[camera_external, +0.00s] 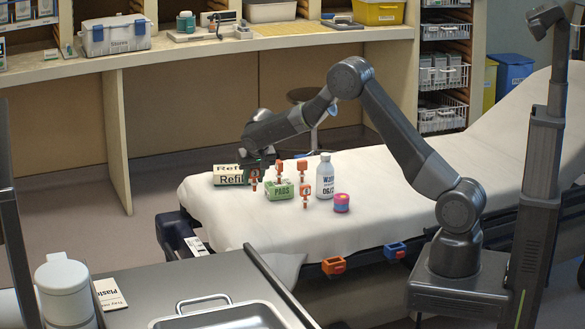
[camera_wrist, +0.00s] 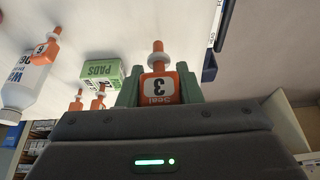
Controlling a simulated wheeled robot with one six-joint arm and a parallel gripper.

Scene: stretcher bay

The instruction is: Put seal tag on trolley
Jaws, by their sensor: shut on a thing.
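My gripper (camera_external: 262,160) is over the near end of the stretcher and is shut on an orange seal tag (camera_external: 253,172). In the wrist view the tag (camera_wrist: 158,88), marked 3, sits between the two green fingers. I cannot tell whether its lower end touches the sheet. Other orange tags stand near the pads box: one behind (camera_external: 279,167), one to its right (camera_external: 302,166) and one in front, marked 6 (camera_external: 305,189). The grey trolley (camera_external: 150,283) is at the lower left, in front of the stretcher.
On the stretcher sheet (camera_external: 400,185) are a Refill pack (camera_external: 229,179), a green pads box (camera_external: 277,192), a white bottle (camera_external: 325,180) and a pink-blue roll (camera_external: 341,203). The trolley carries a metal tray (camera_external: 225,316), a white canister (camera_external: 65,290) and a plaster packet (camera_external: 109,294).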

